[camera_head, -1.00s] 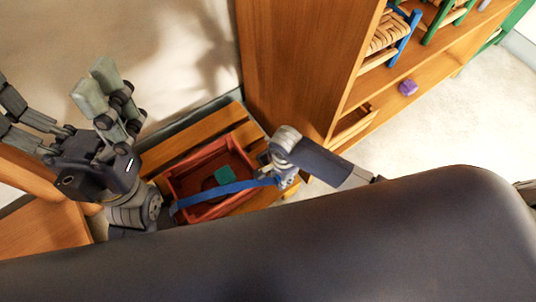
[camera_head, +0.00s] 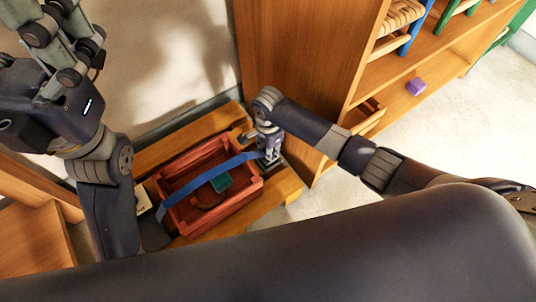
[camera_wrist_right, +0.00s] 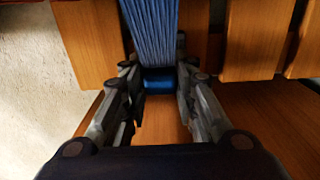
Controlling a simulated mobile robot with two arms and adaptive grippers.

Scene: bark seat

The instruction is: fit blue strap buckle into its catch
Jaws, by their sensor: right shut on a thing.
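The blue strap (camera_head: 199,184) runs across the top of the red crate (camera_head: 252,192) from its left side to its right side. My right gripper (camera_head: 268,156) is at the crate's right end, shut on the strap's end. In the right wrist view the blue buckle (camera_wrist_right: 159,86) sits between my fingertips, with the ribbed strap (camera_wrist_right: 152,30) leading away from it. I cannot make out the catch; my gripper may hide it. My left gripper (camera_head: 62,42) is raised at the upper left, its fingers apart and empty, away from the crate.
The crate stands on a slatted wooden bench (camera_head: 281,187) and holds a teal block (camera_head: 221,183) and a brown object. A wall is behind the bench.

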